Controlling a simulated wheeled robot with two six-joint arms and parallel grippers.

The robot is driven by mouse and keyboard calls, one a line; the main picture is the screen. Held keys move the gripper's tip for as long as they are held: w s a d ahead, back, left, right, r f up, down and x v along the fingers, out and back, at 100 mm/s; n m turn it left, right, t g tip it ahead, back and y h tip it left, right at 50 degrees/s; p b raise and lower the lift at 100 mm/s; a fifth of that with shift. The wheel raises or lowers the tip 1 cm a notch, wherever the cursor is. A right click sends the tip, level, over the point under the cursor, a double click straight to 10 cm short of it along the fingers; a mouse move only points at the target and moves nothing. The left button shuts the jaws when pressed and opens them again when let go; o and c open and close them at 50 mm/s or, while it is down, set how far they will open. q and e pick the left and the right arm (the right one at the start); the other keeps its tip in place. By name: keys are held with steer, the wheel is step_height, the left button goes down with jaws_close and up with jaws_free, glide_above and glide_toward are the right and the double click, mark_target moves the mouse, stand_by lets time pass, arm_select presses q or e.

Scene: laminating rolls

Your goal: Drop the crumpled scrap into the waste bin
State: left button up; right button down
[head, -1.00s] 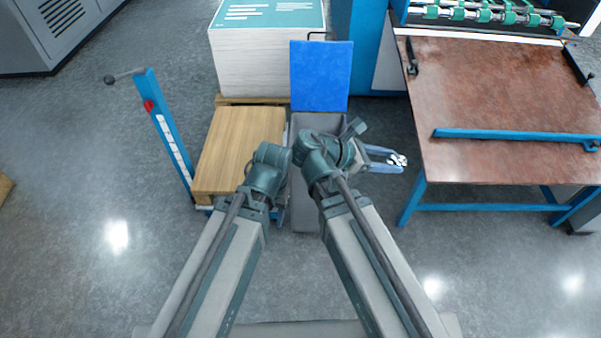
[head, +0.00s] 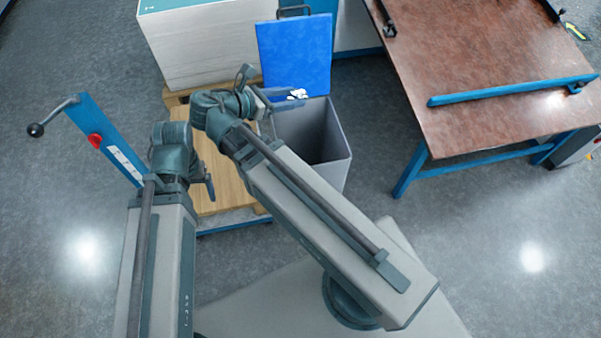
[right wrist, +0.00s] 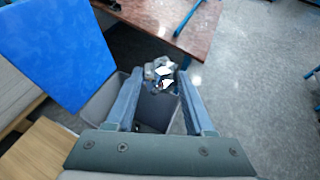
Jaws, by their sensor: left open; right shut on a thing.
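In the right wrist view the scrap (right wrist: 161,75) sits at the fingertips, with the bin's rim (right wrist: 98,108) and opening below and behind. Its height above the rim is hard to tell. My left gripper (head: 208,182) is left of the bin, above the wooden pallet area; its fingers are mostly hidden.
A paper stack (head: 205,45) stands behind left. A wooden board (head: 222,180) lies left of the bin, beside a blue post with a lever (head: 105,140). A brown-topped table (head: 480,80) with blue legs stands right. Floor between bin and table is clear.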

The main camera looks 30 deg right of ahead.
steer(key=w+d+f+m+g+b, duration=0.1)
steer(key=w+d+f+b, duration=0.2)
steer(key=f+b, duration=0.3)
steer(key=w+d+f+g+b, duration=0.1)
steer(key=w+d+f+b, duration=0.2)
steer(key=f+b, duration=0.4)
steer(key=w+d+f+m+g+b, duration=0.1)
steer(key=w+d+f+b, duration=0.2)
steer(key=f+b, duration=0.4)
steer(key=shift+w+d+f+m, duration=0.15)
steer(key=shift+d+f+m, duration=0.15)
steer(key=shift+d+f, duration=0.5)
steer(key=shift+a+f, duration=0.1)
step_height(320, 180, down, 6)
steer(key=b, duration=0.6)
steer(key=shift+c, duration=1)
jaws_free()
steer(key=shift+a, duration=0.1)
